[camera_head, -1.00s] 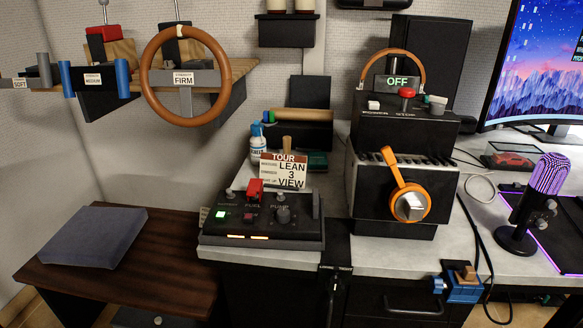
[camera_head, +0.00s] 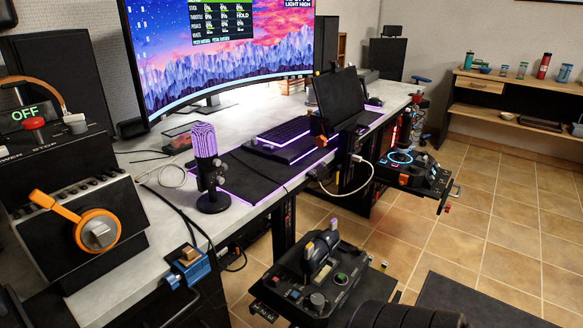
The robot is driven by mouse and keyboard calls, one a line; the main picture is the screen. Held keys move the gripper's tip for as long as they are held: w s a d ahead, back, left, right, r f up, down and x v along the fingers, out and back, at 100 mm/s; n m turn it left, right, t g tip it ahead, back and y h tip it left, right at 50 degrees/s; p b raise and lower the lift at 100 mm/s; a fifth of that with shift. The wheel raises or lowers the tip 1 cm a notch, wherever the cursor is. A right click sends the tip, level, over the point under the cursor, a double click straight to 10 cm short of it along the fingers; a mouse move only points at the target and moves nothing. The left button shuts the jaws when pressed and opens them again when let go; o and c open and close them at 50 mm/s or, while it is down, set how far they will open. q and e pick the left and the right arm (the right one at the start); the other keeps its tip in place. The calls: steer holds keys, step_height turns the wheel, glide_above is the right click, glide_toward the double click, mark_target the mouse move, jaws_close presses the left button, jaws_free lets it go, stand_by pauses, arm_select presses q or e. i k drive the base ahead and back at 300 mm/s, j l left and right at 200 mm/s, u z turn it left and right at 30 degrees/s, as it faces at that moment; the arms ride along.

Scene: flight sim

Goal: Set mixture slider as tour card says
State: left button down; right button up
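The tour card is out of view now; about a second ago it read "TOUR", "LEAN", "3", "VIEW" on a black panel, with smaller labels too small to read. I cannot pick out the mixture slider with certainty. A black control unit (camera_head: 318,282) with a grey-topped lever (camera_head: 322,250), knobs and small buttons is mounted below the desk's front edge at the bottom middle. A second black control unit (camera_head: 428,180) with a blue lit ring stands farther right. Neither of my grippers is in view.
A black box with an orange lever (camera_head: 55,206) and grey knob stands at left. The desk (camera_head: 150,262) carries a purple microphone (camera_head: 207,165), a lit keyboard (camera_head: 288,138) and a curved monitor (camera_head: 215,50). A blue clamp (camera_head: 188,266) sits at its edge. Tiled floor (camera_head: 500,230) is open at right.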

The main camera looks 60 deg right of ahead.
mark_target(275, 281)
steer(key=z, duration=2.05)
